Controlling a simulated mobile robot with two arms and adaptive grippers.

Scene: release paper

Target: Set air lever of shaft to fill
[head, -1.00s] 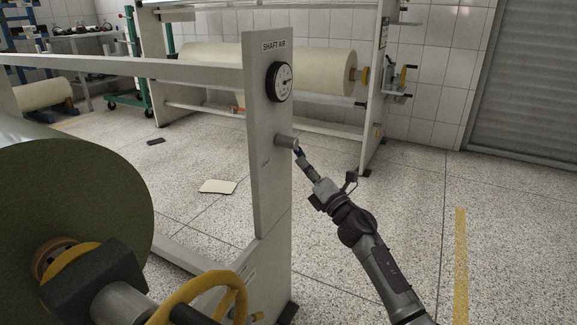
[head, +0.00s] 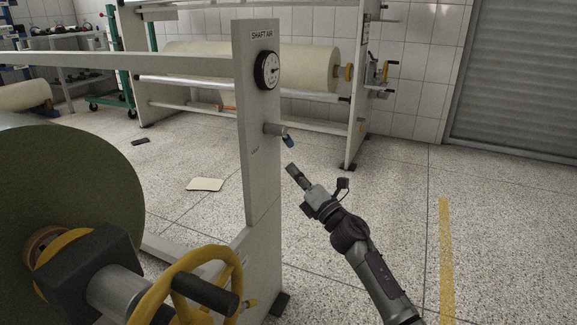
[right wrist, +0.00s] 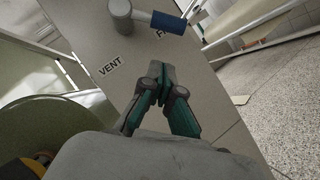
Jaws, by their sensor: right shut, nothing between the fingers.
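The air lever is a grey stub (head: 274,129) with a blue handle (head: 289,141) on the side of the upright frame post (head: 257,175), below a round gauge (head: 267,70) under the label SHAFT AIR. In the right wrist view the blue handle (right wrist: 167,22) points right from its grey pivot (right wrist: 120,12), towards a label starting with F, partly hidden. The word VENT (right wrist: 109,66) is printed at lower left of the pivot. My right gripper (head: 291,168) is shut and empty, just below the handle and apart from it. It also shows in the right wrist view (right wrist: 161,70).
A large dark green roll (head: 70,190) and a yellow handwheel (head: 150,295) stand at left. Another rack with a cream roll (head: 245,66) is behind. A flat sheet (head: 205,184) lies on the floor. The floor to the right is clear.

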